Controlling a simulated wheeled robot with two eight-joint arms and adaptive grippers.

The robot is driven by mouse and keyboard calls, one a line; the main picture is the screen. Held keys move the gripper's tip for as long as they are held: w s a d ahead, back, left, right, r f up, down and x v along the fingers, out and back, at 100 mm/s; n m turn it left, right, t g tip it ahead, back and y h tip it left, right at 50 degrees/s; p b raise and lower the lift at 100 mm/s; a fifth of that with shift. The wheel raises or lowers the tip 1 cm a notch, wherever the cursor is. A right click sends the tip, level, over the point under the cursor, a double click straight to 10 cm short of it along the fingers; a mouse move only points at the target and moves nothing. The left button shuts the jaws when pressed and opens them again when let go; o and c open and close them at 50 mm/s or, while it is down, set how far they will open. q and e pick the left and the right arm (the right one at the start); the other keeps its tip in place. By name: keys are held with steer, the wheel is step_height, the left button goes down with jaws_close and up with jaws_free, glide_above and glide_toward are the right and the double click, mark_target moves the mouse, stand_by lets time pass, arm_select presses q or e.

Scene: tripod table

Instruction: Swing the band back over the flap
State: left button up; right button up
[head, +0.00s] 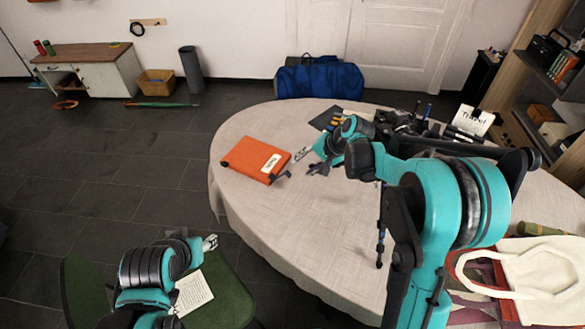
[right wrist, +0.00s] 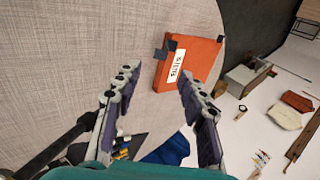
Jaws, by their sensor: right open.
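An orange folder-like case (head: 256,159) with a white label lies flat on the round table. It also shows between and beyond my fingers in the right wrist view (right wrist: 200,60). A dark strip (head: 280,177) sticks out at its right end, and this may be the band; another small dark piece shows at its left end. I cannot make out where the flap's edge is. My right gripper (head: 308,162) is open and empty, just right of the case and apart from it. My left gripper (head: 210,242) is low at the left, off the table; its jaw opening is unclear.
The pale cloth-covered table (head: 240,200) is bare in front of the case. A dark pouch with pens (head: 330,118) lies behind my right gripper. A white tote bag (head: 545,270) lies at the right. A green chair (head: 215,295) stands below my left gripper.

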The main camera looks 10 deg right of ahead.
mark_target(289, 174)
steer(key=b+x, duration=0.1)
steer(key=x, duration=0.2)
steer(key=b+x, duration=0.1)
steer(key=x, duration=0.1)
steer(key=b+x, duration=0.1)
steer(key=x, duration=0.2)
steer(key=shift+w+a+f, duration=0.1)
steer(key=shift+w+f, duration=0.1)
steer(key=shift+w, duration=0.2)
steer(key=c, duration=0.8)
